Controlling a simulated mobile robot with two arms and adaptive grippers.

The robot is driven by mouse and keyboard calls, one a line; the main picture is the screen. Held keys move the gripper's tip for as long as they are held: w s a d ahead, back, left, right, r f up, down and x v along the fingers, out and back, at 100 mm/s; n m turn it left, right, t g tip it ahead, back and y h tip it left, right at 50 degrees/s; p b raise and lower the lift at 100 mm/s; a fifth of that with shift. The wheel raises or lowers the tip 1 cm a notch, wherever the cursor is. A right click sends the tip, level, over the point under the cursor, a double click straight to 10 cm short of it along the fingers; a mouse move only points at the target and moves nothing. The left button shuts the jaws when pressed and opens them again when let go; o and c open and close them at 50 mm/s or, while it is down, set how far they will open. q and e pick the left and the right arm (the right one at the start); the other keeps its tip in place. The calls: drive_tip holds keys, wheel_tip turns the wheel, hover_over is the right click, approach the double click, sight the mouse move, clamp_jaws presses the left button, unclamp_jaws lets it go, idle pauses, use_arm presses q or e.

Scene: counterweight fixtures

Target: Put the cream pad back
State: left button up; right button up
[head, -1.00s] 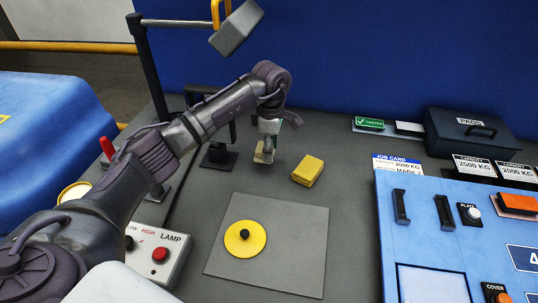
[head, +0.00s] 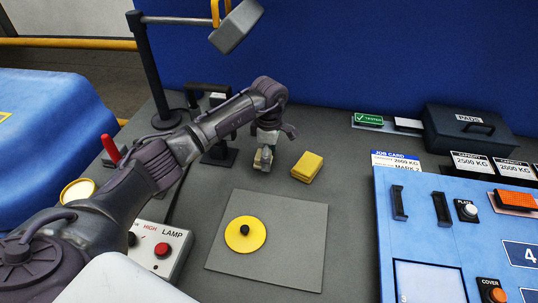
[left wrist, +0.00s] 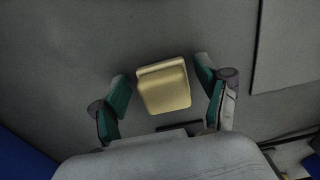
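The cream pad (head: 262,160) lies on the dark bench top, left of the yellow pad (head: 307,167). In the left wrist view the cream pad (left wrist: 163,87) sits between the two green-lined fingers, with a gap on each side. My left gripper (head: 266,154) is over the pad, its fingers open around it; it also shows in the left wrist view (left wrist: 165,92). The fingers partly hide the pad in the head view. A dark grey case labelled PADS (head: 472,130) stands at the back right, its lid shut. My right gripper is not in view.
A grey mat (head: 290,265) with a yellow disc (head: 245,234) lies in front. A lamp box (head: 160,250), a post (head: 150,70) and a hanging grey block (head: 237,27) are on the left. A blue panel (head: 450,225) fills the right. Bench between yellow pad and panel is clear.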

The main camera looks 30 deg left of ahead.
use_arm(q)
drive_tip(key=shift+r, duration=0.3)
wheel_tip(320, 180, up, 12)
drive_tip(key=b, duration=0.2)
drive_tip(key=shift+f+b, duration=0.15)
drive_tip(key=shift+b, duration=0.2)
